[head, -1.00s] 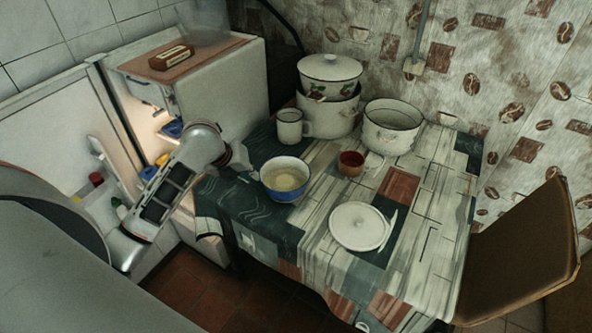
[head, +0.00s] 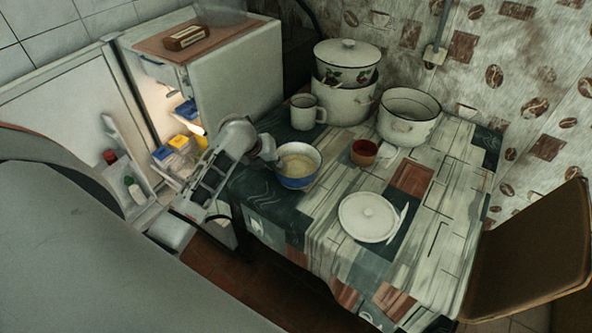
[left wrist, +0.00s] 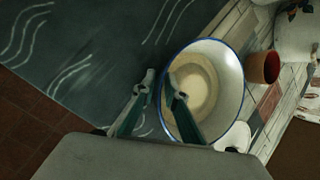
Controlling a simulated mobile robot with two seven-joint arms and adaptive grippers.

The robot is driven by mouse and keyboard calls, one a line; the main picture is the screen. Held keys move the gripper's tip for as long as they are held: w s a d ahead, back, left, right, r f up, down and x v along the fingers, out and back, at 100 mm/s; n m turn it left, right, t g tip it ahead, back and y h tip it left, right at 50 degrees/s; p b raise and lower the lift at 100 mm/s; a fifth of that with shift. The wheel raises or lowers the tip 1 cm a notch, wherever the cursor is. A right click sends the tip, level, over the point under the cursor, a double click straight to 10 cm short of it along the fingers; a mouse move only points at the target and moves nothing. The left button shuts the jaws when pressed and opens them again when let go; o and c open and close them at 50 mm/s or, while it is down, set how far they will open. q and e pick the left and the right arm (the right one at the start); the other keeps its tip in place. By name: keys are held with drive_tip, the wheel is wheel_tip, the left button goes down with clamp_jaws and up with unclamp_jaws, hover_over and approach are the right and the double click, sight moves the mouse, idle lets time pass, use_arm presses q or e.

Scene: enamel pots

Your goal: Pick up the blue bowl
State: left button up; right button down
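The blue bowl (head: 299,182), blue outside and pale inside, stands upright on the near left part of the table. In the left wrist view the bowl (left wrist: 226,75) shows from above with a blue rim. My left gripper (head: 276,160) is at the bowl's left side. In the left wrist view its two fingers (left wrist: 161,84) are apart, with the bowl's left rim appearing between them: one finger outside, one over the inside. Whether they touch the bowl I cannot tell. My right gripper is not in view.
On the patterned table (head: 446,200) are a white mug (head: 304,113), a red-brown cup (head: 364,152), a white pot (head: 406,122), stacked pots (head: 346,100) and a lid (head: 367,217). An open fridge (head: 235,85) stands left and a chair (head: 535,255) right.

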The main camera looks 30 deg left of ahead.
use_arm(q)
clamp_jaws()
drive_tip(key=shift+w+r, duration=0.1)
drive_tip(key=shift+r, duration=0.1)
